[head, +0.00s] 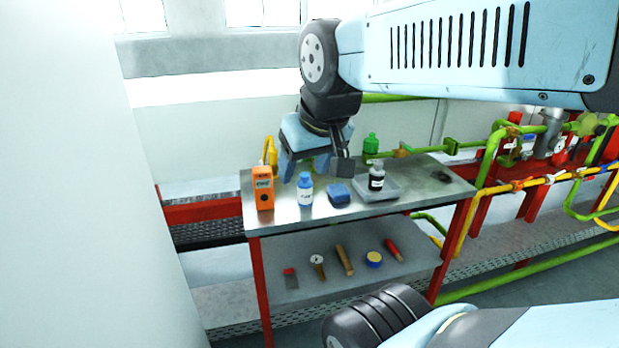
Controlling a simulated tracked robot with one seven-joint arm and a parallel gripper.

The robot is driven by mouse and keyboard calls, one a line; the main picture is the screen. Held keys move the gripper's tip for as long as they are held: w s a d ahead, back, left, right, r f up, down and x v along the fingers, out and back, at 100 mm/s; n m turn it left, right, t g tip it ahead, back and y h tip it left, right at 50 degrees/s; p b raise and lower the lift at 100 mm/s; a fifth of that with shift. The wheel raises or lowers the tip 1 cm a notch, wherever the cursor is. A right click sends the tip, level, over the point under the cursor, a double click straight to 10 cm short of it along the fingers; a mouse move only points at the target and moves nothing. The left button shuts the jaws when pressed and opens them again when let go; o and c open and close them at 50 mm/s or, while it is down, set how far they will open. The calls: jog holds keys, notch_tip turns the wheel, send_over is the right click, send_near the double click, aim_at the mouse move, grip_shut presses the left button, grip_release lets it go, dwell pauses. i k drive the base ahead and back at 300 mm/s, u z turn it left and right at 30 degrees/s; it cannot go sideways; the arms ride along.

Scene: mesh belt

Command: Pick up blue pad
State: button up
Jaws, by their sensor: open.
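The blue pad (339,193) lies flat on the metal top of the workbench, between a blue bottle on its left and a grey tray on its right. My gripper (316,172) hangs above the bench top, behind and a little left of the pad in the picture. Its fingers point down and are spread apart, with nothing visible between them. The gripper appears apart from the pad; its exact height over the bench is hard to tell.
An orange meter (263,188) and a white-labelled blue bottle (305,190) stand left of the pad. A grey tray (389,192) with a dark bottle (376,176) is close on its right. Several tools lie on the lower shelf (300,256).

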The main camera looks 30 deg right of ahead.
aim_at(339, 192)
jog(key=z, duration=1.25)
jog(key=k, duration=1.1)
jog(key=z, duration=0.2)
jog(key=i, duration=1.65)
jog(key=u, duration=0.45)
